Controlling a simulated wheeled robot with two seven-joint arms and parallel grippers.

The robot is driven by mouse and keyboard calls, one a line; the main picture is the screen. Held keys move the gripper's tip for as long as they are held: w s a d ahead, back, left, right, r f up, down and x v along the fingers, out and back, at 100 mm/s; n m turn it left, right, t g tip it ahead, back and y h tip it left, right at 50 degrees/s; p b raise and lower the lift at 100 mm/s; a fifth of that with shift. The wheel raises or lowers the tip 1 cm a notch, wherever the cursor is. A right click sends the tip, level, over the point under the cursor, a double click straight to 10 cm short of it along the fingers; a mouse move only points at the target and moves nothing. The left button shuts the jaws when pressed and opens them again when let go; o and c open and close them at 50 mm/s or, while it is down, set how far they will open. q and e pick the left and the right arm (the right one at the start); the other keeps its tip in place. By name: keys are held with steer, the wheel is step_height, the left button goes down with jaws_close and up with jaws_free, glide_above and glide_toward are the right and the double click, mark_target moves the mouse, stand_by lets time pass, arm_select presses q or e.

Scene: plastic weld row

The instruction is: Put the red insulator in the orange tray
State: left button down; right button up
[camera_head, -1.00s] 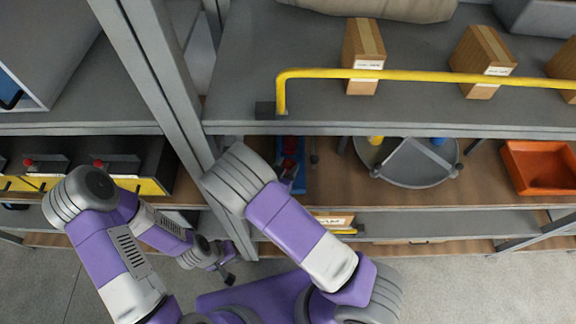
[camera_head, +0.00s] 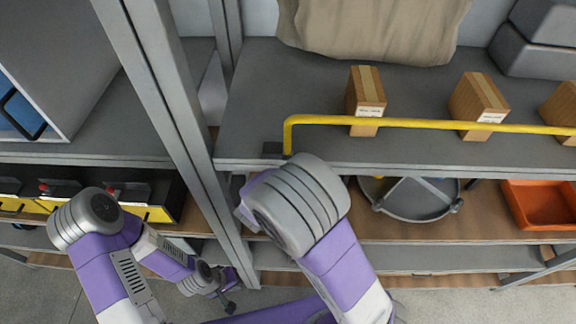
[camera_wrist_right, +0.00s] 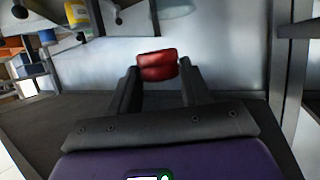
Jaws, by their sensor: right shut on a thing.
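The red insulator (camera_wrist_right: 157,66) is between the two dark fingers of my right gripper (camera_wrist_right: 158,76) in the right wrist view. The gripper is shut on it, against a pale blurred background. In the head view the right gripper and the insulator are hidden behind my raised right arm. The orange tray (camera_head: 542,228) is on the wooden shelf at the far right of the head view, and its visible floor looks empty. My left gripper (camera_head: 228,305) hangs low at the lower left, away from the shelves; its fingers are too small to read.
A grey upright post (camera_head: 178,120) stands left of my right arm. A yellow rail (camera_head: 420,123) runs along the upper shelf's front, with cardboard boxes (camera_head: 478,100) behind it. A round grey tray (camera_head: 412,205) lies on the wooden shelf between my right arm and the orange tray.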

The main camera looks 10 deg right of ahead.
steer(key=shift+r, duration=0.4)
steer(key=s+d+f+n+t+y+b, duration=0.1)
steer(key=d+f+n+t+y+b, duration=0.1)
steer(key=d+f+n+y+b, duration=0.2)
steer(key=b, duration=0.3)
steer(key=shift+f+n+t+y+b, duration=0.25)
steer(key=shift+n+t+y+b, duration=0.05)
steer(key=shift+y+b, duration=0.1)
